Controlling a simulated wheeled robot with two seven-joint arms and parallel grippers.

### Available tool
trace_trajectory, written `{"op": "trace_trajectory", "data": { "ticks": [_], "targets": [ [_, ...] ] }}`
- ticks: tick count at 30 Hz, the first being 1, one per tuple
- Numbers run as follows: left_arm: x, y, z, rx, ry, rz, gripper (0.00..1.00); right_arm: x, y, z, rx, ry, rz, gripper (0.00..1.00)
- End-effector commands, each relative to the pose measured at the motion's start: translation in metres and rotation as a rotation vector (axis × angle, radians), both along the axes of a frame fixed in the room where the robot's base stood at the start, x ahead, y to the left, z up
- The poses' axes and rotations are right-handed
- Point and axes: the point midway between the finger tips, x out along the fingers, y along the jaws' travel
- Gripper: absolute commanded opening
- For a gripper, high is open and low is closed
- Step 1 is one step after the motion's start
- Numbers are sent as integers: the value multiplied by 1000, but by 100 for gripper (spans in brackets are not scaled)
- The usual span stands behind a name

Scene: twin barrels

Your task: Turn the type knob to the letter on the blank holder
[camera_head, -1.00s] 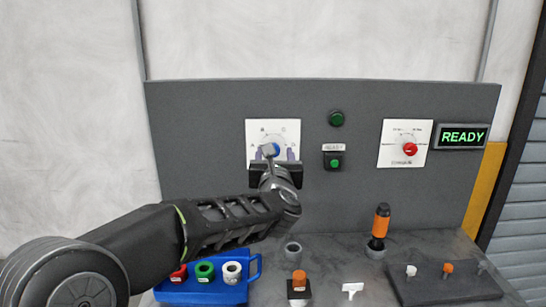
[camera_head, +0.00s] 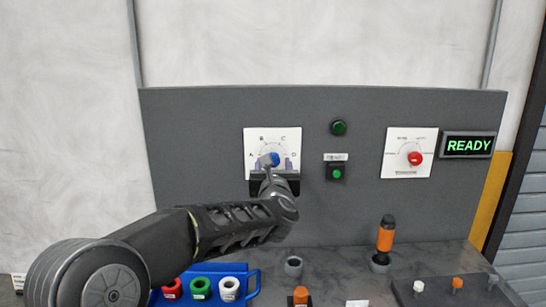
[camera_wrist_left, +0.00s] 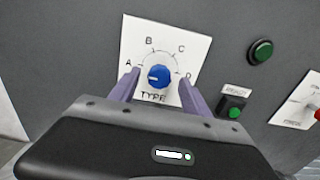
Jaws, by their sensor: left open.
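The blue type knob (camera_head: 273,159) sits on a white dial plate (camera_head: 250,140) on the grey panel. In the left wrist view the knob (camera_wrist_left: 159,76) has letters A, B, C and D around it and the word TYPE below. A white mark on the knob faces left, roughly on the A side. My left gripper (camera_head: 270,164) is at the dial, its purple fingers open, one on each side of the knob with gaps visible. An orange cylinder on a dark block (camera_head: 300,297), possibly the blank holder, is cut by the lower edge. No letter is readable there.
A blue tray (camera_head: 252,283) holds red, green and white rings. An orange-handled tool (camera_head: 385,238) stands upright in a grey holder. Right of the dial are a green button (camera_head: 336,173), a green lamp (camera_head: 338,128), a red knob (camera_head: 415,159) and a READY sign (camera_head: 468,146).

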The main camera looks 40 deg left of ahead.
Motion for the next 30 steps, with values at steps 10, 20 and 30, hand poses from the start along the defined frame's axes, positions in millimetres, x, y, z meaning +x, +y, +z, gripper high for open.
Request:
{"op": "trace_trajectory", "data": {
  "ticks": [10, 20, 30],
  "targets": [
    [32, 25, 1, 0, 0, 0, 55, 0, 0, 15, 0, 1, 0, 36],
    [33, 25, 0, 1, -1, 0, 51, 0, 0, 15, 0, 1, 0, 36],
    [33, 25, 0, 0, 0, 0, 23, 0, 0, 15, 0, 1, 0, 36]
  ]
}}
